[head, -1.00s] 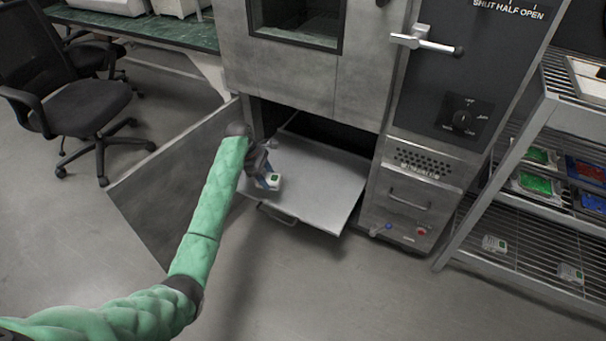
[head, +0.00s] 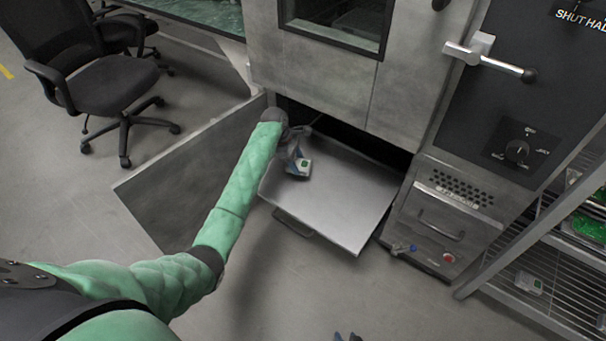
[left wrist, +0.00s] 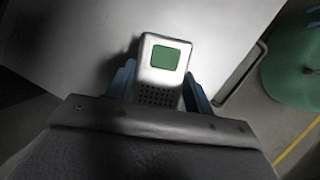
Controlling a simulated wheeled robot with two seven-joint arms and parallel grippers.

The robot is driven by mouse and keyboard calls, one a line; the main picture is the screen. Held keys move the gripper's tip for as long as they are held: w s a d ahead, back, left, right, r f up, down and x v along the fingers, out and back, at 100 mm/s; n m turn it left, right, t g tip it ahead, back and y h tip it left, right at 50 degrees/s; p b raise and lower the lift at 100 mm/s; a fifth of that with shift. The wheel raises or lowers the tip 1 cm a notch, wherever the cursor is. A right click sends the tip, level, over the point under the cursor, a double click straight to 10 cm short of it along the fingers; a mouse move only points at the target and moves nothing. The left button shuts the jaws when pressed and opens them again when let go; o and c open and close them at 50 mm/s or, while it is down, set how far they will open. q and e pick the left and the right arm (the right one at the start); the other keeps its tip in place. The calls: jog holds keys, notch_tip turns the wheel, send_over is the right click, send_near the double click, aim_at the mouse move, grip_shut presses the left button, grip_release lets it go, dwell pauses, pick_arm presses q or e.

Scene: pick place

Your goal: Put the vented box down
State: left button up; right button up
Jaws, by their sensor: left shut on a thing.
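The vented box (head: 303,167) is small and white with a green square on its face. The box is over the flat grey pulled-out tray (head: 345,200) of the oven. I cannot tell whether it touches the tray. The tip of what seems to be my right gripper (head: 346,337) just shows at the bottom edge in the head view.
The open oven door (head: 190,185) stands left of the tray. A control panel (head: 520,150) and metal cabinet are to the right. A wire shelf rack (head: 545,290) holds several boxes at far right. An office chair (head: 105,85) stands at upper left. The floor in front is clear.

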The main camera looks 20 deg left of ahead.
pick_arm(q)
notch_tip(320, 180, down, 6)
jog(key=shift+f+b, duration=0.25)
jog(key=shift+b, duration=0.2)
jog(key=shift+r, duration=0.1)
jog(key=o, duration=1)
jog(key=shift+p+v, duration=0.9)
jog(key=shift+v, duration=5.1)
